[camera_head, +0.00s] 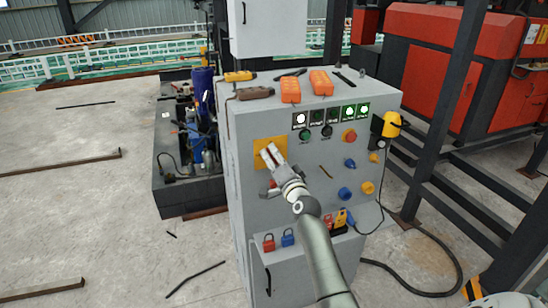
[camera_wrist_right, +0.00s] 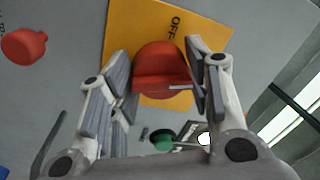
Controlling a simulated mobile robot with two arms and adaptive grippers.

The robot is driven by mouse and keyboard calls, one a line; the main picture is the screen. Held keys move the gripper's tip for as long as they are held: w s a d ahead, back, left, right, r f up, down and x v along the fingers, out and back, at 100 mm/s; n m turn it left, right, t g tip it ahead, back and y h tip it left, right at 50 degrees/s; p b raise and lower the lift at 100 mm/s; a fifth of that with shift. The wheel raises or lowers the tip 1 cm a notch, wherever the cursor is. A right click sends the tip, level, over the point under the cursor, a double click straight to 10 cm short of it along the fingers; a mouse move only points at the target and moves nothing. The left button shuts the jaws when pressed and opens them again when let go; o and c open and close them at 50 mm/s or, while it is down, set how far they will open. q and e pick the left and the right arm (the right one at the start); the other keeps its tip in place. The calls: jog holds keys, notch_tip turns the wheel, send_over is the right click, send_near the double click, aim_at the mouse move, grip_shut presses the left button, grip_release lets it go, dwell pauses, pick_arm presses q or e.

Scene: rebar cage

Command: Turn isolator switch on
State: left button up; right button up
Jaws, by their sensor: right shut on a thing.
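The isolator switch is a red rotary knob (camera_wrist_right: 162,72) on a yellow plate (camera_wrist_right: 122,30) in the right wrist view. The plate carries the letters "OFF" beside the knob. My right gripper (camera_wrist_right: 162,82) has its fingers on either side of the red knob and is shut on it. In the head view the yellow plate (camera_head: 258,158) is on the upper left of the grey cabinet front (camera_head: 255,210). My right gripper (camera_head: 270,156) reaches it there and hides the knob. My left gripper is not in view.
Orange boxes (camera_head: 290,90) and drill-like tools (camera_head: 254,93) lie on the cabinet top. Buttons, a red knob (camera_head: 349,135) and blue sockets (camera_head: 345,193) are on the panel. A dark post (camera_head: 445,110) stands at right.

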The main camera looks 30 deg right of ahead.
jog(key=shift+m+p, duration=0.4)
jog(key=shift+m, duration=1.5)
jog(key=shift+f+h, duration=0.1)
jog(key=shift+h, duration=0.2)
jog(key=o, duration=1)
jog(key=shift+s, duration=0.1)
jog(key=r+v, duration=0.1)
jog(key=v, duration=1)
jog(key=shift+s+f, duration=0.45)
jog(key=shift+f, duration=0.05)
